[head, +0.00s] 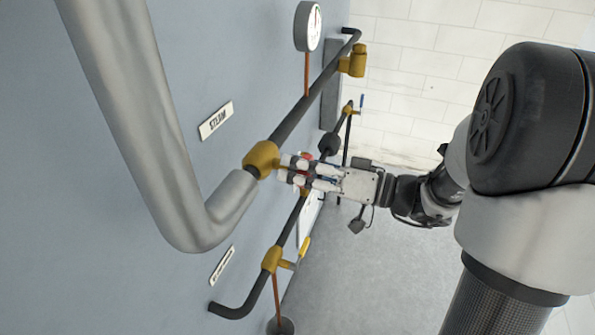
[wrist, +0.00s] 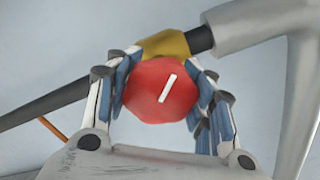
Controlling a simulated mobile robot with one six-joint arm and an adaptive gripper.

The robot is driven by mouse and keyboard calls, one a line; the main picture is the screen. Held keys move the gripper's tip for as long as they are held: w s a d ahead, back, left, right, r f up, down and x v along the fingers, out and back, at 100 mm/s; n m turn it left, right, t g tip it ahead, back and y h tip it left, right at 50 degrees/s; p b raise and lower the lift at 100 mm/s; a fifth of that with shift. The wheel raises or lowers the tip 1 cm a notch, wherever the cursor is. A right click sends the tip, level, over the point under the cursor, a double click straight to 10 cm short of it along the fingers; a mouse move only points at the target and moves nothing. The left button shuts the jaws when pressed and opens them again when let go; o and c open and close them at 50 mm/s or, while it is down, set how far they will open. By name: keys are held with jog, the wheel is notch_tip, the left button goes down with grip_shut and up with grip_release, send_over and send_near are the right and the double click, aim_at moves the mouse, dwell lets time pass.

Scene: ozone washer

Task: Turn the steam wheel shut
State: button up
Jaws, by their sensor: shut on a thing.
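The steam wheel (wrist: 150,92) is a red, many-sided knob with a white line on its face. In the wrist view the line leans to the right at its top. The wheel sits in front of a brass valve body (wrist: 168,44), which also shows in the head view (head: 262,159) below the STEAM label (head: 216,121). My gripper (wrist: 161,95) is shut on the wheel, with one finger on each side of it. In the head view my gripper (head: 296,171) hides most of the wheel; only a bit of red shows between the fingers.
A thick grey pipe (head: 155,130) runs down to the valve at left. A gauge (head: 308,27) stands above. A second brass valve (head: 272,260) with a yellow handle (head: 304,246) lies below. Floor at lower right (head: 370,285) is open.

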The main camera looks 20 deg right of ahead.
jog(key=m, duration=0.6)
jog(key=shift+m, duration=0.3)
jog(key=shift+c, duration=0.2)
jog(key=m+p, duration=0.1)
jog(key=m, duration=0.2)
jog(key=shift+m, duration=0.3)
jog(key=m+p, duration=0.2)
jog(key=m, duration=0.1)
jog(key=shift+r+m, duration=0.1)
jog(key=shift+m, duration=0.3)
jog(key=m+p, duration=0.3)
jog(key=shift+m, duration=0.3)
jog(key=m+p, duration=0.3)
jog(key=shift+r+m, duration=0.1)
jog(key=shift+m, duration=0.2)
jog(key=shift+c, duration=0.2)
jog(key=m+p, duration=0.3)
jog(key=shift+m+p, duration=1)
jog(key=shift+m, duration=0.3)
jog(key=shift+f, duration=0.2)
